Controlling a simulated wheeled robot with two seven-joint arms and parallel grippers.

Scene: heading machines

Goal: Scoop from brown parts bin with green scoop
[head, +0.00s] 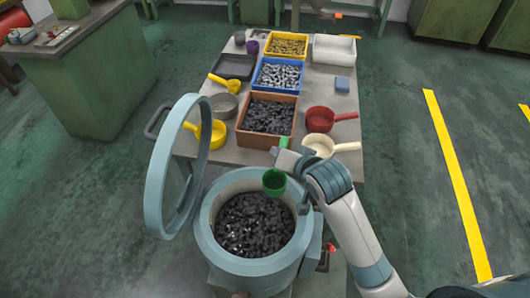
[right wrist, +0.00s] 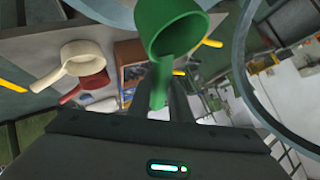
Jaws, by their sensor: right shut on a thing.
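My right gripper (head: 283,150) is shut on the scoop's handle. In the right wrist view the scoop (right wrist: 168,25) extends from between the fingers (right wrist: 172,100); its cup looks tilted, and I cannot tell whether anything is in it. The brown parts bin (head: 262,142) stands on the table behind the machine and is filled with dark parts. My left gripper is out of view.
The machine's round lid (head: 157,180) stands open at left. On the table (head: 345,100) are a blue bin (head: 278,89), a yellow bin (head: 286,57), a red pan (head: 319,119), a cream pan (head: 318,146) and yellow scoops (head: 218,134). Floor at right is clear.

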